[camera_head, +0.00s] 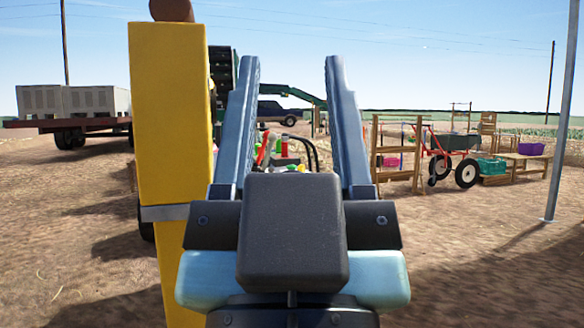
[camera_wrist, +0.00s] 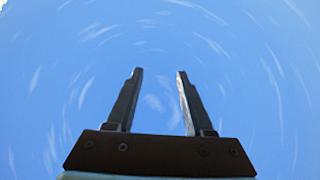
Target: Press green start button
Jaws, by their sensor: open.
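My gripper (camera_head: 291,62) is open and empty in the head view, its two blue-grey fingers pointing up and spread apart. In the wrist view the same fingers (camera_wrist: 159,73) are apart with only streaked blue sky around them. In the head view, small red, green and yellow items (camera_head: 278,150) show low between the fingers, farther off and partly hidden by my wrist. They are too small to tell whether any of them is the green start button. No green start button can be made out for certain in either view.
A yellow post (camera_head: 167,110) with a brown round top (camera_head: 171,10) stands close on the left. A flatbed trailer (camera_head: 65,123) with grey crates, a dark pickup (camera_head: 281,113), a wheelbarrow (camera_head: 458,145) and wooden racks are farther back. A grey pole (camera_head: 564,110) stands at right. Bare dirt lies between.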

